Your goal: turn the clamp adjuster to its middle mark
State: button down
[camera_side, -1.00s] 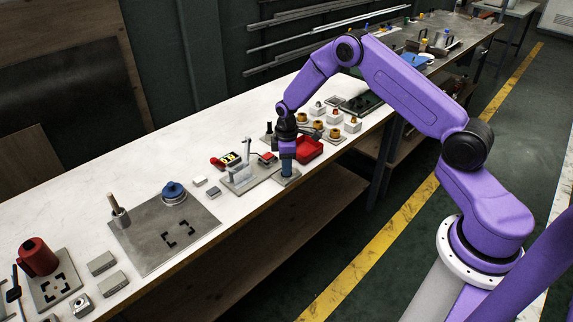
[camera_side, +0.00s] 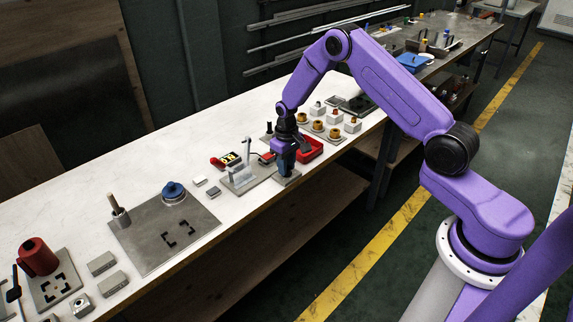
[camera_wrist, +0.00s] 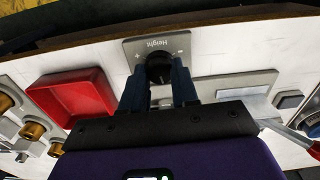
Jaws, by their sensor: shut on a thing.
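The clamp adjuster is a dark round knob (camera_wrist: 158,70) on a small grey plate (camera_wrist: 134,47) marked "Height", with small signs at both sides. My gripper (camera_wrist: 159,64) is shut on the knob, one dark blue finger on each side. In the side view my gripper (camera_side: 284,165) points down onto the small plate (camera_side: 292,180) near the bench's front edge; the fingers hide the knob there. The hand covers the lower part of the wrist view. I cannot make out the knob's pointer or its middle mark.
A red tray (camera_side: 312,148) stands close behind my gripper, right of it. Brass-coloured parts (camera_side: 318,125) stand farther back. The bench's front edge is very near.

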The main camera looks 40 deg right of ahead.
jog(key=shift+m, duration=0.5)
jog(key=c, duration=0.8)
grip_release()
jog(key=shift+c, duration=0.2)
notch_tip(320, 180, up, 17)
jog(key=shift+r, duration=0.2)
